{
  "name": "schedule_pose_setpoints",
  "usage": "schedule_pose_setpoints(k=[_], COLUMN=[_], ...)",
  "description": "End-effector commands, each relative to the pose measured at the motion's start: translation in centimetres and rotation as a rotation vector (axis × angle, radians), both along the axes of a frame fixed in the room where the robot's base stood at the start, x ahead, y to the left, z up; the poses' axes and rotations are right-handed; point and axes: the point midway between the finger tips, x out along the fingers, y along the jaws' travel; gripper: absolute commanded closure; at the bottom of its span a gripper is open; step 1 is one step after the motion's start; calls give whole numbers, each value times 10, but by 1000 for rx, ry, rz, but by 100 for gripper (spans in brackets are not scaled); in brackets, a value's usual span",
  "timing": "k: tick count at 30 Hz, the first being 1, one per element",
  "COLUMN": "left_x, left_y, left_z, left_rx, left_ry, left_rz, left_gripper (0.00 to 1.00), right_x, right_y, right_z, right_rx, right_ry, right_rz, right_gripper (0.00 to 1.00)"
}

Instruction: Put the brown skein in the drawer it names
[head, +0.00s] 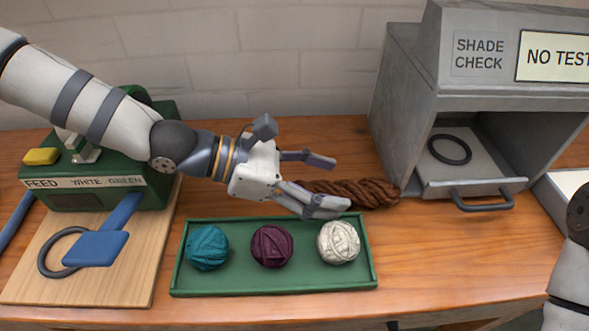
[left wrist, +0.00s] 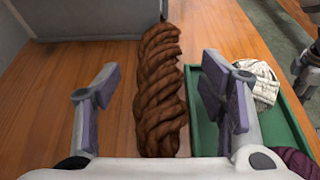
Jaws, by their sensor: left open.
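The brown skein (head: 358,193) is a twisted hank lying on the table behind the green tray, near the grey shade check box (head: 405,110). My left gripper (head: 328,182) is over its left part, with the fingers spread. In the left wrist view the skein (left wrist: 160,90) runs lengthwise between the open fingers of the left gripper (left wrist: 165,95), with room on both sides. Part of the skein is hidden by the gripper in the head view. The box has an open tray with a dark handle (head: 483,200) and a dark ring (head: 450,149) on it.
The green tray (head: 190,284) holds a teal ball (head: 208,248), a purple ball (head: 272,246) and a cream ball (head: 338,242). A green machine labelled FEED, WHITE, GREEN (head: 85,183) stands left by a wooden board (head: 122,270). A sign starts NO TEST (head: 556,57). Table right of the tray is clear.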

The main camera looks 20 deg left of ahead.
Motion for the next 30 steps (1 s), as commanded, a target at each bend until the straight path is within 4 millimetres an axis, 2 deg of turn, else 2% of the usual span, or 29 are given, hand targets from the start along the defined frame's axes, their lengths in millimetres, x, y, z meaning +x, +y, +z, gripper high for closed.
schedule_pose_setpoints(k=[2, 5, 12, 18, 21, 30], left_x=[0, -4, -23, -35, -37, -38], left_y=[2, 17, 69, 97, 103, 104], left_z=[6, 15, 44, 52, 51, 49], left_rx=[0, 1, 1, 0, 0, 0], left_ry=[-5, -13, -24, -13, -6, 1], left_rz=[0, 4, 3, 0, 0, -1], left_gripper=[36, 36, 36, 36, 31, 31], right_x=[2, 7, 32, 43, 45, 44], right_y=[0, 0, 0, 0, 0, 0], right_z=[2, 7, 31, 42, 43, 42], right_rx=[0, 0, 0, 1, 1, 1], right_ry=[-7, -24, -114, -157, -161, -158], right_rz=[0, 0, -1, -1, -1, -1], right_gripper=[70, 70, 70, 70, 70, 70])
